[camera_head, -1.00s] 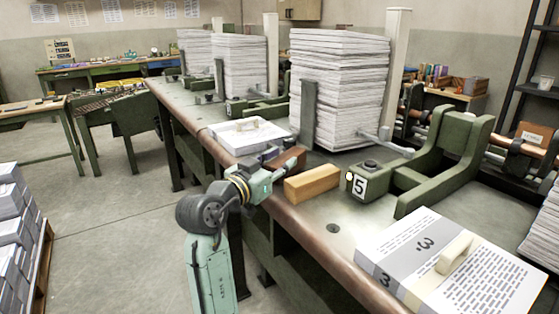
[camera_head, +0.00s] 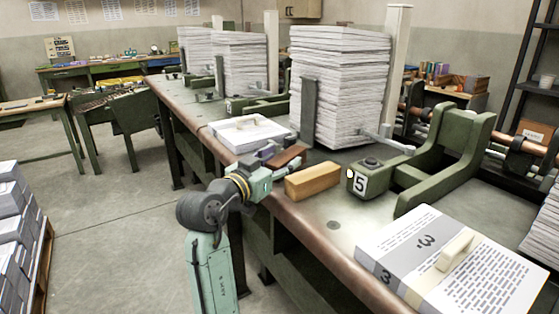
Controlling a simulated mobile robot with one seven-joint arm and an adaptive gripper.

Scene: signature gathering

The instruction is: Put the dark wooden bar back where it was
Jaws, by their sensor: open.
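The dark wooden bar (camera_head: 288,157) is on the bench top near its front edge, just left of and behind a light wooden block (camera_head: 313,182). My gripper (camera_head: 272,151) is open at the bar's left end, with its grey fingers close to the bar. The fingers and wrist partly hide that end. I cannot tell whether a finger touches the bar, or whether the bar lies fully flat.
A white tray of paper (camera_head: 248,132) lies just behind my gripper. A tall paper stack (camera_head: 340,90) stands behind the bar. A printed bundle (camera_head: 450,262) lies at front right.

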